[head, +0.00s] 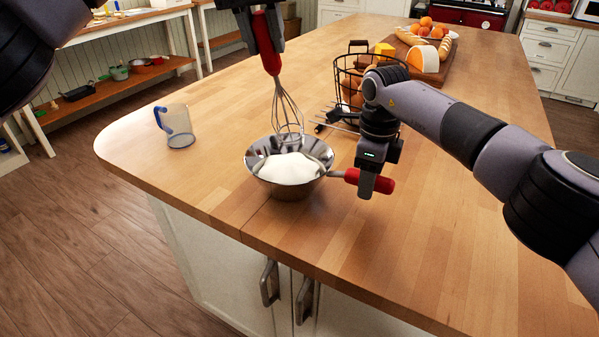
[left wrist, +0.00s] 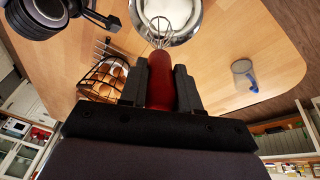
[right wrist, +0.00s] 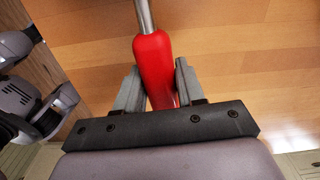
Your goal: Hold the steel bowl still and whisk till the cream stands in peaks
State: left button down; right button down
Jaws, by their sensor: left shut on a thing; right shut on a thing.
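The steel bowl (head: 262,180) stands upright near the counter's front edge, holding white cream (head: 290,168) with a smooth, low-domed surface. My left gripper (head: 262,32) is shut on the red handle of the whisk (head: 287,108). The whisk hangs nearly upright, its wire loops over the back of the bowl; whether their tips touch the cream I cannot tell. The bowl and whisk wires also show in the left wrist view (left wrist: 160,36). My right gripper (head: 372,183) is shut on a red grip (right wrist: 153,62) whose steel rod reaches the bowl's right rim.
A clear measuring jug with a blue handle (head: 176,128) stands left of the bowl. A black wire basket (head: 347,82) of brown eggs stands behind, close to my right arm. A board with bread, cheese and fruit (head: 450,62) lies farther back. The wooden counter (head: 440,260) is clear at front right.

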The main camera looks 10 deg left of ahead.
dwell(0.5)
jog(key=c, duration=0.6)
grip_release()
jog(key=shift+c, duration=0.4)
notch_tip(320, 180, up, 12)
dwell(1.2)
jog(key=shift+f, duration=0.15)
notch_tip(320, 180, down, 12)
jog(key=shift+r, duration=0.1)
dwell(0.5)
